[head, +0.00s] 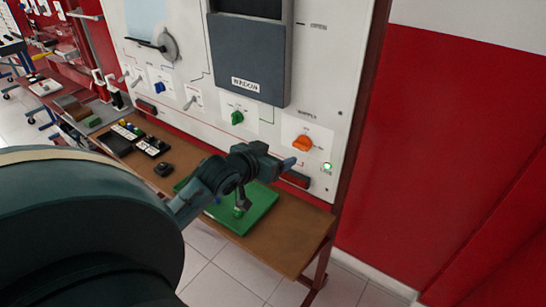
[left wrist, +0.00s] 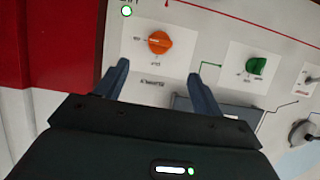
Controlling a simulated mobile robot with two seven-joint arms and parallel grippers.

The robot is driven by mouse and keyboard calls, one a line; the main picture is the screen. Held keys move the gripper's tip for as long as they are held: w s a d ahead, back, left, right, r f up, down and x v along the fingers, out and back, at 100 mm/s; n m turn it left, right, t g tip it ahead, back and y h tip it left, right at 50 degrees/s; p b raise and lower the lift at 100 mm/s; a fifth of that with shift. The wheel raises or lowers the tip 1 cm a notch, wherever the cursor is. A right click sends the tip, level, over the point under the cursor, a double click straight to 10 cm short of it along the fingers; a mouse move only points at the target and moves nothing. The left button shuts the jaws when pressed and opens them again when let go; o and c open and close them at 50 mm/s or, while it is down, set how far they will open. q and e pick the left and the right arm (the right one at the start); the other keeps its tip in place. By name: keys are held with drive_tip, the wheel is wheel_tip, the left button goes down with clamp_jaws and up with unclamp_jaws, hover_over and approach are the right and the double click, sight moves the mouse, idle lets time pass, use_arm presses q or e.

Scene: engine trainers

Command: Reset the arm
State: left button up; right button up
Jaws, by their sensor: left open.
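My left arm comes in from the left of the head view. My left gripper (head: 290,163) is in front of the lower right of the white trainer panel (head: 345,60), above the brown bench (head: 265,250). In the left wrist view the same gripper (left wrist: 158,75) has its two fingers spread wide with nothing between them. An orange knob (head: 302,143) on the panel is just above the gripper; in the wrist view this knob (left wrist: 158,42) shows beyond the fingertips, apart from them. My right gripper is in neither view.
A green mat (head: 262,205) lies on the bench under my left arm. A green knob (head: 237,117), a grey window box (head: 250,60) and a lit green lamp (head: 327,166) are on the panel. A red wall (head: 450,130) stands at the right.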

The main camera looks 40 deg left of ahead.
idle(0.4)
use_arm(q)
drive_tip(key=s+d+f+m+g+h, duration=0.2)
drive_tip(key=s+d+f, duration=0.7)
drive_tip(key=d+f, duration=0.2)
drive_tip(key=s+d+f+m+g+h, duration=0.1)
drive_tip(key=s+d+f+h, duration=0.1)
drive_tip(key=s+d+f, duration=0.6)
wheel_tip(320, 180, down, 4)
drive_tip(key=d, duration=0.3)
drive_tip(key=shift+s+f+m+g, duration=0.15)
drive_tip(key=shift+s+m+g, duration=0.2)
drive_tip(key=shift+m+g, duration=0.05)
drive_tip(key=shift+a, duration=0.1)
drive_tip(key=shift+c, duration=0.5)
